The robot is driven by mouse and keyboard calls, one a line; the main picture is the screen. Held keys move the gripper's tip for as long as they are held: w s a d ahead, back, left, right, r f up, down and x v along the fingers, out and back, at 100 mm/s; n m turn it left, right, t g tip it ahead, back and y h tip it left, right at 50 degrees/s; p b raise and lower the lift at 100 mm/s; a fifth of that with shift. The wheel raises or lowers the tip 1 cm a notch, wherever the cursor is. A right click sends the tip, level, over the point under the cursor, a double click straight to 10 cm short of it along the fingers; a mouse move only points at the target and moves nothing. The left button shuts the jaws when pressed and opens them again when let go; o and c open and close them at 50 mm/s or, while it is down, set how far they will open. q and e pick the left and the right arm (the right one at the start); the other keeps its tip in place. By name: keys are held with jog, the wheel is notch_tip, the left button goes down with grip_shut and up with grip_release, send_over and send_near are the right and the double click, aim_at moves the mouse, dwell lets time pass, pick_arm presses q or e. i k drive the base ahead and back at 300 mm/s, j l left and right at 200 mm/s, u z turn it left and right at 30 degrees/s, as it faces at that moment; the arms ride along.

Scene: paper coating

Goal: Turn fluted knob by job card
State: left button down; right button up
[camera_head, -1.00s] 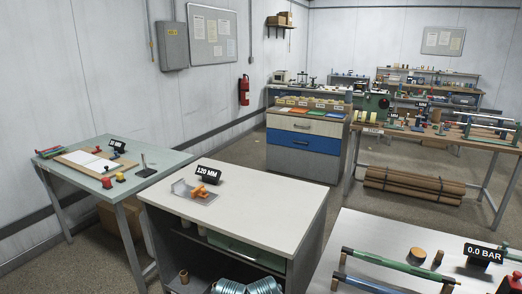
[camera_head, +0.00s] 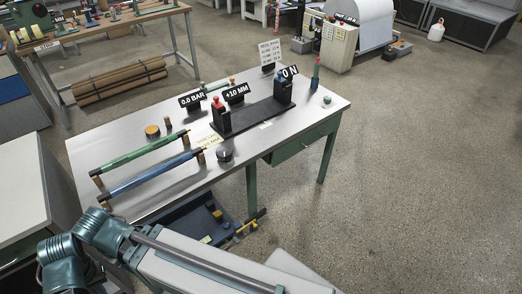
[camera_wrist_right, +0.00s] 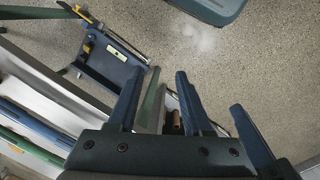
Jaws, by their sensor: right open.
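A dark round knob (camera_head: 224,155) sits on the pale table top (camera_head: 165,192) in the head view, near the table's front edge. Its fluting is too small to make out. A white printed card (camera_head: 270,52) stands upright at the table's far edge; its text is too small to read. My right gripper (camera_wrist_right: 187,95) is open, with nothing seen between its fingers in the right wrist view. It is over the floor beside the table and away from the knob. My left gripper is not in view.
Green (camera_head: 140,153) and blue (camera_head: 152,175) rollers lie across the table's left part. A black fixture (camera_head: 255,117) stands beyond the knob, near "0.0 BAR", "+10 MM" and "0 N" displays. A dark blue tray (camera_head: 205,218) is below the front edge.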

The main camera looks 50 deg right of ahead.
aim_at(223, 152)
jog(key=z, duration=1.4)
jog(key=i+j+z, duration=0.25)
jog(key=i+j, duration=0.25)
